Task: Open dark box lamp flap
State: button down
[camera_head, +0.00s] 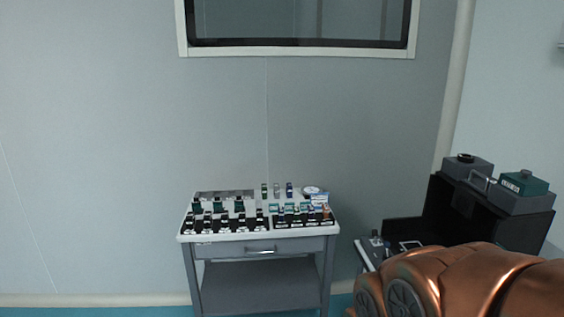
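A dark box (448,205) stands at the right on a table whose left edge shows. Its right and lower parts are hidden behind the copper-coloured links of my arm. On its top are a grey unit with a black knob (466,165), a small light metal frame (482,181), and a green block (524,183) on a grey base (522,203). I cannot tell which part is the lamp flap, or whether it is open or shut. My gripper is not in view.
A grey cart (258,252) with a drawer and lower shelf stands left of the dark box, its top holding several small optical parts. A narrow gap separates it from the dark box's table (366,256). A window (300,25) is in the wall. The floor at left looks clear.

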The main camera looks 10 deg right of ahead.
aim_at(482, 185)
jog(key=z, duration=1.55)
jog(key=k, duration=0.45)
jog(key=u, duration=1.1)
jog(key=i, duration=1.35)
jog(key=z, duration=0.8)
